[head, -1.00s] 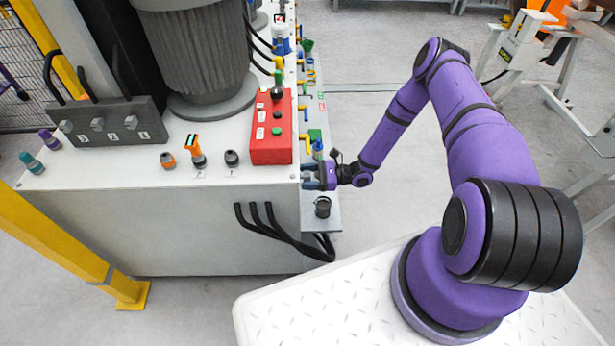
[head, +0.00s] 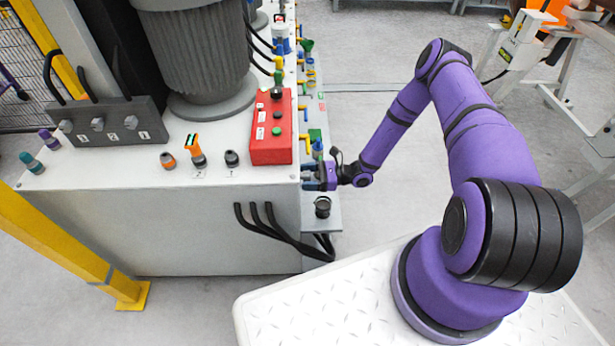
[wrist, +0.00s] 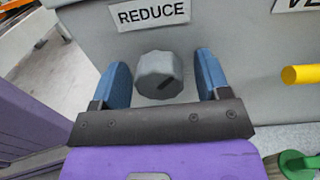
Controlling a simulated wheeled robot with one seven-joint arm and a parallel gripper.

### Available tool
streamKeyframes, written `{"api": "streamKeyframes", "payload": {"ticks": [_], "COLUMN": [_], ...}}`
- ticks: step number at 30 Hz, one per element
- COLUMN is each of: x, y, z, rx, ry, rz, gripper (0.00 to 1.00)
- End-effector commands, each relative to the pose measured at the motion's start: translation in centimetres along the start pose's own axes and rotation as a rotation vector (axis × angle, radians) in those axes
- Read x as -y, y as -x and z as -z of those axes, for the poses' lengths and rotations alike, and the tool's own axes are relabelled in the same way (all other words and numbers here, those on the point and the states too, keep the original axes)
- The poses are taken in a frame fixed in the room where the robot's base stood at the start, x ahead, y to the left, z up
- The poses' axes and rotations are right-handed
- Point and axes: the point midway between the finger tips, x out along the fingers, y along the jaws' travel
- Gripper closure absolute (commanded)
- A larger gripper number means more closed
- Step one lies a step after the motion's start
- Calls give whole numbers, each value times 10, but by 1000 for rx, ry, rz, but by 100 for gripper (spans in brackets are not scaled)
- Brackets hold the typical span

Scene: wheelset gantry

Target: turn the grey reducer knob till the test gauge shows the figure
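The grey reducer knob (wrist: 159,75) sits on a grey panel under a white label reading REDUCE (wrist: 150,13) in the wrist view. A gap shows between the knob and each finger. In the head view my gripper (head: 312,177) is at the right side of the machine, near its front corner, and the knob is hidden there. I cannot make out the test gauge or its figure in either view.
A yellow handle (wrist: 300,75) sticks out right of the knob, with a green fitting (wrist: 296,165) below it. A red button box (head: 272,135) stands on the machine top (head: 110,178). A black fitting (head: 322,207) stands on the side ledge in front of my gripper. Black hoses hang below.

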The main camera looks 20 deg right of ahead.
Motion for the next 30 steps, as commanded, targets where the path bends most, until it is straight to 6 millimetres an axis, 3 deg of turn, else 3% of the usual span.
{"api": "streamKeyframes", "payload": {"ticks": [8,21,30], "x": [0,1,0], "y": [5,79,107], "z": [0,0,0], "rx": [0,-1,0], "ry": [0,0,1], "rz": [1,3,0], "gripper": [31,31,31]}}
